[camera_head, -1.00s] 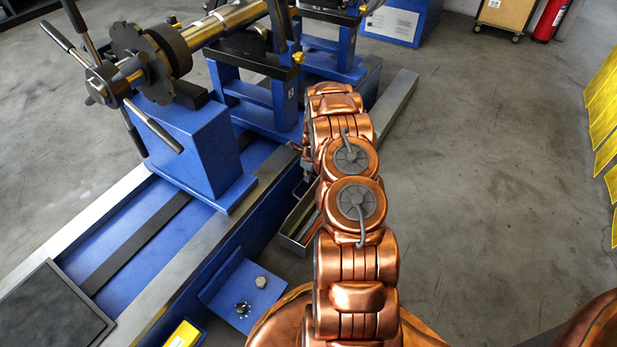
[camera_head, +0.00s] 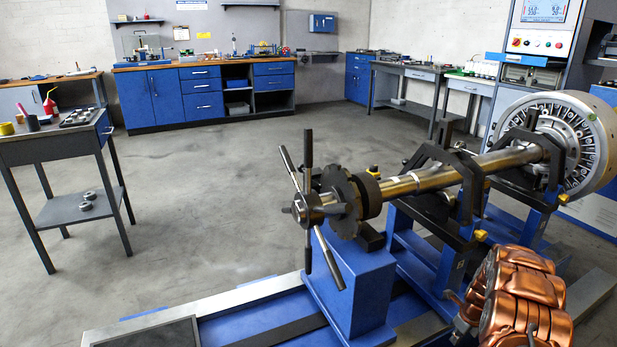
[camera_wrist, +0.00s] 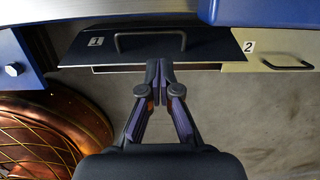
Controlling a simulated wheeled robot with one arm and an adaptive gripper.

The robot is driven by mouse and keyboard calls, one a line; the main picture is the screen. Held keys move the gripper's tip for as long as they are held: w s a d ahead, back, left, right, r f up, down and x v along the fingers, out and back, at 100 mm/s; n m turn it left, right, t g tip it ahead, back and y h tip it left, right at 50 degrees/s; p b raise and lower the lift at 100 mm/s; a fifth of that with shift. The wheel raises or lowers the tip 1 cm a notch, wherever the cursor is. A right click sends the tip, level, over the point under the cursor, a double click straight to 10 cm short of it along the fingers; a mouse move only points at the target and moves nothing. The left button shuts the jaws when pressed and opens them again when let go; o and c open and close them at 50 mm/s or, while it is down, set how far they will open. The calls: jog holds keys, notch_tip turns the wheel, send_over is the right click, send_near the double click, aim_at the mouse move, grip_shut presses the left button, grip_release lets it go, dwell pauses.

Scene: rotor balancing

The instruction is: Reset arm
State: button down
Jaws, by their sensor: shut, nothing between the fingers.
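My gripper (camera_wrist: 158,80) shows in the wrist view with its fingers together and nothing between them. Its tips are in front of a dark drawer front (camera_wrist: 150,42) that is marked 1 and has a bar handle. I cannot tell whether the tips touch it. A lighter drawer front (camera_wrist: 270,52) marked 2, also with a handle, is to the right.
The blue balancing machine carries a long rotor shaft (camera_head: 430,180) with a spoked handwheel (camera_head: 310,206). A grey side table (camera_head: 60,138) stands at the left and a blue workbench (camera_head: 205,92) at the back. The floor between them is clear.

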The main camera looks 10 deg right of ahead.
jog(key=s+a+r+n+g+p, duration=0.1)
jog(key=s+a+r+n+p, duration=0.2)
jog(key=a+r+n+p, duration=0.75)
jog(key=s+a+r, duration=0.2)
jog(key=a+r, duration=0.3)
jog(key=r, duration=1.2)
jog(key=s+a+r+n+g+p, duration=0.1)
jog(key=s+a+r+n+p, duration=0.2)
jog(key=a+r+n+p, duration=0.7)
jog(key=s+a+r+n+p, duration=0.2)
jog(key=s+a+r, duration=0.2)
jog(key=s+r, duration=0.45)
jog(key=s+a+r+n+p, duration=0.15)
jog(key=s+a+r, duration=0.3)
jog(key=r, duration=0.65)
jog(key=s+a+r+n+p, duration=0.1)
jog(key=s+r+n+p, duration=0.2)
jog(key=s, duration=0.5)
jog(key=s+a+r+n+g+p, duration=0.1)
jog(key=s+r+n+p, duration=0.3)
jog(key=s, duration=0.4)
notch_tip(320, 180, up, 3)
jog(key=shift+s+a+f+n, duration=0.1)
jog(key=shift+s+a+n, duration=0.15)
jog(key=shift+a+n, duration=0.35)
jog(key=shift+d, duration=0.15)
